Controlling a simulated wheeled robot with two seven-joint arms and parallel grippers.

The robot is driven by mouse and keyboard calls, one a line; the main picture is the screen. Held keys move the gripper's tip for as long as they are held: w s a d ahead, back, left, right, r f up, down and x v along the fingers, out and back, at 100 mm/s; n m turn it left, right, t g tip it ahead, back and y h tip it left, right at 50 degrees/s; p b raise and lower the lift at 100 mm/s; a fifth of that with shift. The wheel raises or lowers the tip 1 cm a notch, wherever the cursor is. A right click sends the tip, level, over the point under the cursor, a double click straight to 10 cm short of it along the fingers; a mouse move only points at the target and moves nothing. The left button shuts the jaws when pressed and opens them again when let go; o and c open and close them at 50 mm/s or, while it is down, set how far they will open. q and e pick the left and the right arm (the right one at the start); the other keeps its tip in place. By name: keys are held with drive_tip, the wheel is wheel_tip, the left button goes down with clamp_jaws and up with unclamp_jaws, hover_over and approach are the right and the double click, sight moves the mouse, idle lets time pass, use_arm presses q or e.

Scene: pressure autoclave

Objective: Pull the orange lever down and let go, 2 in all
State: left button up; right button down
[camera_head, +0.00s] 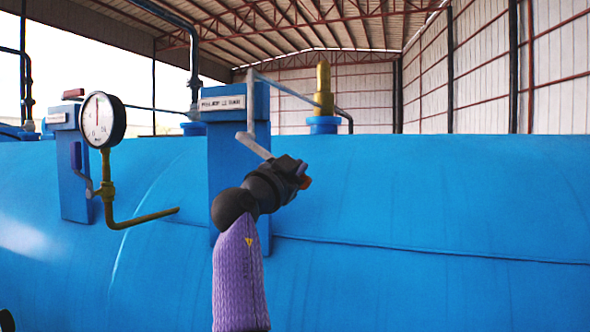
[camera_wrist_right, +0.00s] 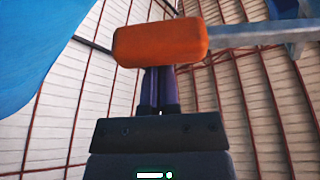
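The orange lever's handle (camera_wrist_right: 160,44) fills the upper middle of the right wrist view, with its grey bar (camera_wrist_right: 265,36) running off to the right. In the head view the bar (camera_head: 254,145) slopes down from a blue post (camera_head: 239,170) towards my right gripper. Only a small orange piece of the handle (camera_head: 306,182) shows there, beside the gripper. My right gripper (camera_head: 299,168) is at the handle. Its dark fingers (camera_wrist_right: 160,88) look closed together and pass behind the handle in the wrist view. The handle hides part of them, and contact is unclear. My left gripper is not seen.
A large blue vessel (camera_head: 430,200) fills the front. To the left are a round gauge (camera_head: 103,119) on a brass pipe (camera_head: 140,220) and another blue post (camera_head: 72,185) with a reddish handle on top. A brass valve (camera_head: 324,88) stands behind. Space right of the gripper is clear.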

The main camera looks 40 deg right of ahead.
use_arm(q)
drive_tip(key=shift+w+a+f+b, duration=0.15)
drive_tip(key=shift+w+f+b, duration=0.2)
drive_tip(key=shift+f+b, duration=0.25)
use_arm(e)
drive_tip(key=shift+w+a+f+m, duration=0.15)
drive_tip(key=shift+w+f, duration=0.1)
drive_tip(key=shift+f, duration=0.25)
drive_tip(key=shift+w+a+f+m, duration=0.1)
drive_tip(key=shift+w+f+m, duration=0.1)
drive_tip(key=shift+f, duration=0.25)
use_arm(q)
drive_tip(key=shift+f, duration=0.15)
use_arm(e)
drive_tip(key=shift+f, duration=0.1)
wheel_tip(320, 180, up, 3)
drive_tip(key=s+p, duration=0.2)
use_arm(q)
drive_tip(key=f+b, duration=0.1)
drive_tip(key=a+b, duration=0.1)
drive_tip(key=b, duration=0.1)
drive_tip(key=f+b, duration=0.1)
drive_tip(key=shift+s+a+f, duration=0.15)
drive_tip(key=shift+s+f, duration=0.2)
use_arm(e)
drive_tip(key=v, duration=0.8)
drive_tip(key=shift+s+a, duration=0.3)
